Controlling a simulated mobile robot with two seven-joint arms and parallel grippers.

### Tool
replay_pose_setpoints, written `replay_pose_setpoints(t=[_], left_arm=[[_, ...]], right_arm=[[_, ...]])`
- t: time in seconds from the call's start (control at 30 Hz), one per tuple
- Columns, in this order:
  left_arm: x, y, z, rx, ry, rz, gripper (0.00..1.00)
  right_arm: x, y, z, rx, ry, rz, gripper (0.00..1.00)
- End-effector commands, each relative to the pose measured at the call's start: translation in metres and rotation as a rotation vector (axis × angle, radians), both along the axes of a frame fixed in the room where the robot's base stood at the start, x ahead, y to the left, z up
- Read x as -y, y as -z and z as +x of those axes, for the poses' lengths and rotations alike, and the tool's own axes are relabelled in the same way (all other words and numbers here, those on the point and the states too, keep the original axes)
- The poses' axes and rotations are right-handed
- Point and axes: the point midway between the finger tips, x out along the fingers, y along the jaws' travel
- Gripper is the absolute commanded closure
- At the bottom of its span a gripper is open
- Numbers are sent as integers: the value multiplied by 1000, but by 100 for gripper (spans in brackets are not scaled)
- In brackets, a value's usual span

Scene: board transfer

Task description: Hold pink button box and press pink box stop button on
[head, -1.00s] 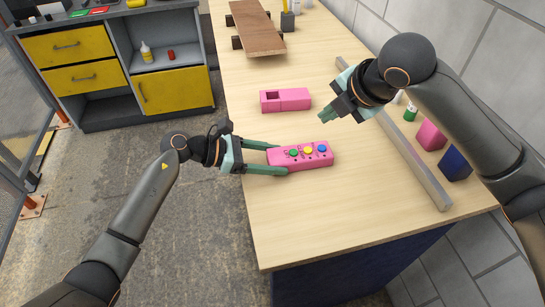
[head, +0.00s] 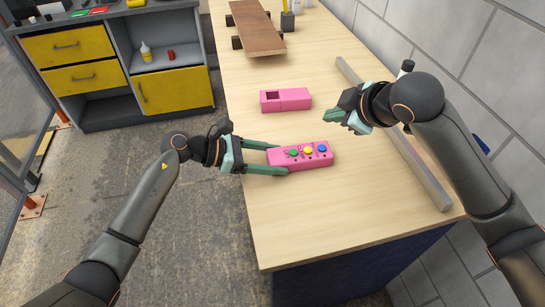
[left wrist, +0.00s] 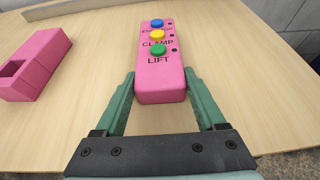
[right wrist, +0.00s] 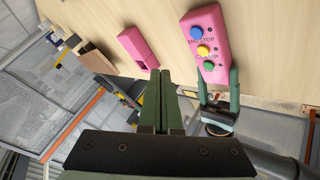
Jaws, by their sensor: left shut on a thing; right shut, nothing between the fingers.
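The pink button box (head: 301,163) lies on the table with its buttons facing up. It carries a green button (left wrist: 158,48) marked LIFT, a yellow button (left wrist: 157,35) marked CLAMP, and a blue button (left wrist: 157,23) whose label is partly hidden in the left wrist view. In the right wrist view the label by the blue button (right wrist: 196,33) ends in STOP. My left gripper (head: 277,160) is shut on the box's near end, one finger on each side. My right gripper (head: 330,117) is shut and empty, above the table behind the blue-button end, apart from the box.
A second pink box (head: 290,100) with a square opening lies behind the button box. A long grey bar (head: 420,170) runs along the table's right side. A brown board (head: 257,27) rests at the far end. The table between bar and button box is clear.

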Motion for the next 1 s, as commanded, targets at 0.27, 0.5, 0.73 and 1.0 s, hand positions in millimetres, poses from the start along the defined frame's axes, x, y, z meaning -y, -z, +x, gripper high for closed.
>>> replay_pose_setpoints(t=[0.27, 0.5, 0.73, 1.0], left_arm=[[0, 0, 0, 0, 0, 0, 96], [0, 0, 0, 0, 0, 0, 96], [0, 0, 0, 0, 0, 0, 96], [0, 0, 0, 0, 0, 0, 96]], right_arm=[[0, 41, 0, -3, -1, -3, 100], [0, 58, 0, 0, -2, -3, 100], [0, 61, 0, 0, -2, -3, 100], [0, 61, 0, 0, -2, -3, 100]])
